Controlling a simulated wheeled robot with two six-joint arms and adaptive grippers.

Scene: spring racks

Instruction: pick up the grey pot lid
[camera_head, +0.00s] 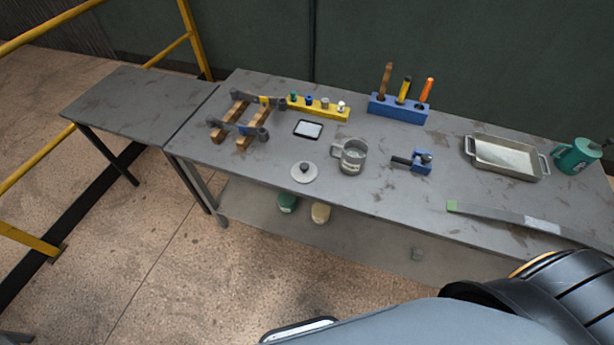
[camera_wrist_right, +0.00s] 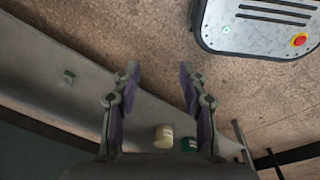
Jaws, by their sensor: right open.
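The grey pot lid (camera_head: 304,172) is a small round disc with a knob on top. It lies on the grey table (camera_head: 400,185) near its front edge, left of a grey metal mug (camera_head: 350,156). My right gripper (camera_wrist_right: 158,80) shows in the right wrist view with its two fingers apart and nothing between them. The lid is not in that view, and the right gripper is not in the head view. My left gripper is in neither view.
A black-framed tablet (camera_head: 308,129) lies behind the lid. Wooden bars with wrenches (camera_head: 240,118) are at left. A blue clamp (camera_head: 420,162), metal tray (camera_head: 505,158) and green jug (camera_head: 575,156) stand rightward. A lower shelf holds a green can and a cream can (camera_wrist_right: 164,136).

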